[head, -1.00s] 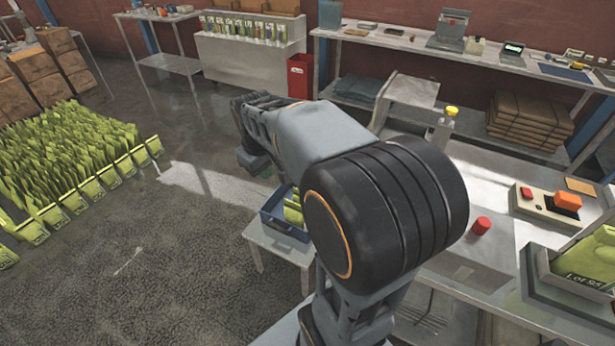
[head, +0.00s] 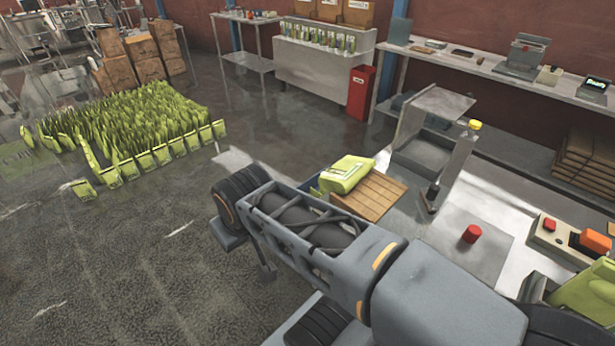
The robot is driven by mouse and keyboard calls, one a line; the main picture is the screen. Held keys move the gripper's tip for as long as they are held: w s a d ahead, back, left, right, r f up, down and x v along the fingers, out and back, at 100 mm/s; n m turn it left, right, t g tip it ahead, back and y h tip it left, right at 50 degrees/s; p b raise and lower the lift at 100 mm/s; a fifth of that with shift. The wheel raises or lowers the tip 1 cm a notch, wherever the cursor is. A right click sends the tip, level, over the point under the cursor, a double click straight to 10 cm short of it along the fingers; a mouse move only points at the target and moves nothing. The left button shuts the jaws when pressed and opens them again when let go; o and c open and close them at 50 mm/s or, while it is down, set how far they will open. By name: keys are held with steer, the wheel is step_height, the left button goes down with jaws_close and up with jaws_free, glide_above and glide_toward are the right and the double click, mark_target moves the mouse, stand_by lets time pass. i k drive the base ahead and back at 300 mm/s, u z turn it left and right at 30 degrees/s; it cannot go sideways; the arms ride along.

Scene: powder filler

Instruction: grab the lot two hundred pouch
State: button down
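Another green pouch (head: 592,298) is cut off at the right edge. Many green pouches (head: 130,120) stand in rows on the floor at left. I cannot read a lot number on any of them. My arm stretches left across the lower middle, and its wrist is left of and nearer than the table pouch. I cannot make out the gripper's fingers or anything in them.
The work table holds a grey metal stand (head: 432,125), a yellow-capped post (head: 462,155), a red knob (head: 471,234) and a control box (head: 570,240). A red bin (head: 361,92) stands by the back shelf (head: 480,65). Floor at lower left is clear.

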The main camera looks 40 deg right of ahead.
mark_target(341, 178)
steer(key=u, duration=0.4)
steer(key=i, duration=1.5)
steer(key=z, duration=1.45)
steer(key=i, duration=0.7)
steer(key=z, duration=0.7)
